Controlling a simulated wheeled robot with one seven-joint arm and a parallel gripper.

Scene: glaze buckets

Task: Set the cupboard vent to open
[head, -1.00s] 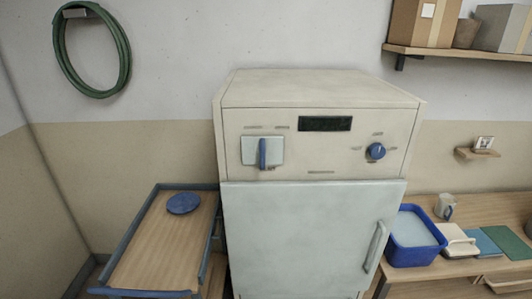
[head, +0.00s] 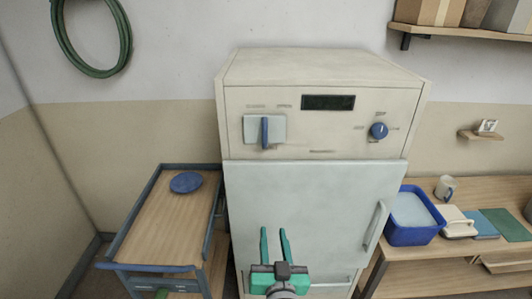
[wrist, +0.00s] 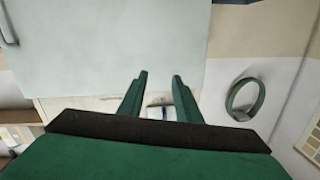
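The pale cupboard (head: 300,200) stands in the middle of the head view with its door shut. On its upper panel, a blue lever (head: 265,133) stands upright on a pale square plate (head: 279,127); small labels around it are unreadable. A round blue knob (head: 378,131) with a pale mark sits at the panel's right, also among unreadable labels. I cannot tell from the labels which control is the vent. My gripper (head: 274,229) is open and empty in front of the door, below the lever. Its fingers (wrist: 158,74) also show apart in the wrist view.
A wooden trolley (head: 150,225) with a blue disc (head: 186,182) stands at the left. At the right, a bench (head: 430,273) holds a blue tub (head: 387,226) and a mug (head: 445,187). A green hose (head: 122,50) hangs on the wall. The space before the panel is clear.

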